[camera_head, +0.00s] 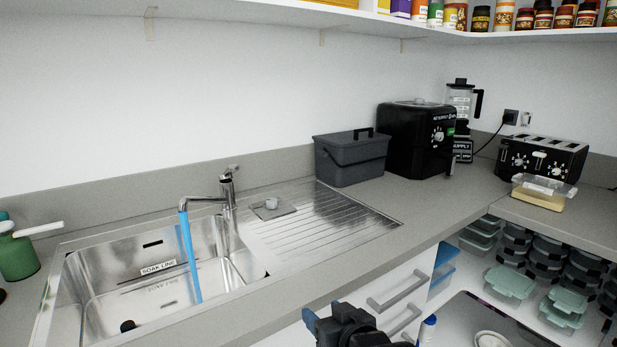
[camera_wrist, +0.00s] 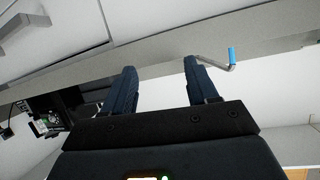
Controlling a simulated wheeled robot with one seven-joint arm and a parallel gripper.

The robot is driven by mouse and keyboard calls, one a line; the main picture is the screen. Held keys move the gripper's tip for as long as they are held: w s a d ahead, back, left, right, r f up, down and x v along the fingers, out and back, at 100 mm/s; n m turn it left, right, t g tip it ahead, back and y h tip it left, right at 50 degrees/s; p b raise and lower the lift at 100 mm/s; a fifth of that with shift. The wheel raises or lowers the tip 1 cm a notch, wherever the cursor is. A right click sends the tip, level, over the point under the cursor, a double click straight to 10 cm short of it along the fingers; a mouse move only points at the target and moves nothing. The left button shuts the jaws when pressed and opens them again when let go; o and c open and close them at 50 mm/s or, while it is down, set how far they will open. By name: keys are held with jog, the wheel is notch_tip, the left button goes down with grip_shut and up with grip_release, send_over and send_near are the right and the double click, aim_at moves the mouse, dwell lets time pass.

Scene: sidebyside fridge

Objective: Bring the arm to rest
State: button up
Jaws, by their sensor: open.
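My gripper (camera_head: 345,325) shows at the bottom middle of the head view, in front of the counter's front edge and the white drawers. In the wrist view my gripper (camera_wrist: 156,80) has its two dark fingers apart with nothing between them. The fingers point toward the grey counter edge (camera_wrist: 150,60). Most of my arm is out of view.
A steel sink (camera_head: 130,285) has a tap with blue water (camera_head: 189,250) running. A grey bin (camera_head: 350,160), black air fryer (camera_head: 415,140), and toaster (camera_head: 541,158) stand on the counter. White drawers (camera_head: 395,295) are close to my gripper. Containers (camera_head: 510,282) fill shelves at right.

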jog(key=s+d+f+m+h, duration=0.1)
jog(key=s+d+f, duration=0.25)
jog(key=s, duration=0.55)
jog(key=s+d+f+m+t+h, duration=0.15)
jog(key=s+d, duration=0.25)
jog(key=s, duration=0.5)
jog(key=s+d+f+m+h, duration=0.1)
jog(key=s+d+f, duration=0.25)
jog(key=s, duration=0.55)
jog(key=s+d+r, duration=0.2)
jog(key=s+r, duration=0.2)
jog(key=s, duration=0.3)
jog(key=s+d+r+h, duration=0.1)
jog(key=s+d+r, duration=0.1)
jog(key=s+r, duration=0.3)
jog(key=s+d+r+h, duration=0.1)
jog(key=s+d+r, duration=0.2)
jog(key=s, duration=0.8)
notch_tip(320, 180, up, 2)
jog(key=shift+s+r+t, duration=0.25)
jog(key=shift+t, duration=0.2)
jog(key=shift+d, duration=0.1)
